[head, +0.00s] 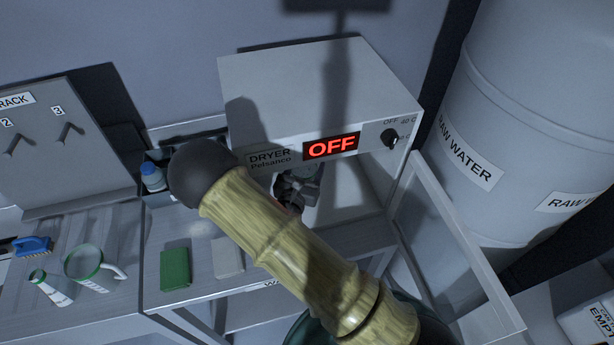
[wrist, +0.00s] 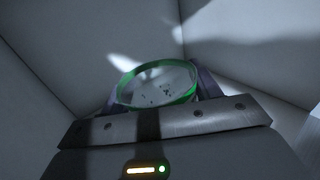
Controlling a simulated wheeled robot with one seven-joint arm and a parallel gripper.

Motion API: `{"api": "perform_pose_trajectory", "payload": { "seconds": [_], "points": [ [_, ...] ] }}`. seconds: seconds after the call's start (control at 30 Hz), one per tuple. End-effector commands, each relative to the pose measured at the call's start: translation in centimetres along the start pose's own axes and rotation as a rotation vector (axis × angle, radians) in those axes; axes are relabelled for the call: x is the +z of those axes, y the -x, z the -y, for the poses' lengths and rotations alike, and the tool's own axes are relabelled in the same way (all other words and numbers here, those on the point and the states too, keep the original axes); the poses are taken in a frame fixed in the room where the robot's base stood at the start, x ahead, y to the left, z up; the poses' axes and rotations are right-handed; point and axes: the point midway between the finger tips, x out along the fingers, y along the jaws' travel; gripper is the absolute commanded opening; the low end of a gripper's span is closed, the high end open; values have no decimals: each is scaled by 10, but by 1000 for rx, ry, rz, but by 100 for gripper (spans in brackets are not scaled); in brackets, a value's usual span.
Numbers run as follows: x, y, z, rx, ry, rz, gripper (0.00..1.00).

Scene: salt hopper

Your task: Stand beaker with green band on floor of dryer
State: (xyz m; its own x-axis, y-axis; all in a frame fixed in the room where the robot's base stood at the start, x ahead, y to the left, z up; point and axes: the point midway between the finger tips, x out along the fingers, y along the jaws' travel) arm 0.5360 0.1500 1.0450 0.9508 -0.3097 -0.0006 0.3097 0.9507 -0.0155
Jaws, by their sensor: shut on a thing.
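The dryer (head: 315,95) is a grey box on the bench with a red OFF display; its front is open below the panel. My gripper (head: 298,188) is at this opening, largely hidden by my arm. In the wrist view my gripper (wrist: 157,97) is shut on the beaker with green band (wrist: 152,88), a clear round vessel with a green ring at its rim, between the two fingers. Plain grey inner walls of the dryer surround it. The beaker's base is hidden, so I cannot tell whether it touches the floor. The beaker cannot be made out in the head view.
The open dryer door (head: 465,250) stands out at the right, beside the raw water tank (head: 500,130). On the bench left are a green-banded jug (head: 84,262), a small green-topped vessel (head: 47,287), a brush (head: 32,246), a green block (head: 175,269) and a blue-capped bottle (head: 152,176).

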Motion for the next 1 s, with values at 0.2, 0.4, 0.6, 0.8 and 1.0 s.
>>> {"api": "perform_pose_trajectory", "payload": {
  "seconds": [0.2, 0.4, 0.6, 0.8, 1.0],
  "points": [
    [-3, -1, 1, -3, 0, 0, 38],
    [-30, 0, -1, 1, 0, 0, 38],
    [-40, 0, -4, 4, -1, 0, 38],
    [-38, 0, -4, 4, 0, 0, 38],
    [-42, 2, -6, 9, 0, 0, 66]
  ]
}}
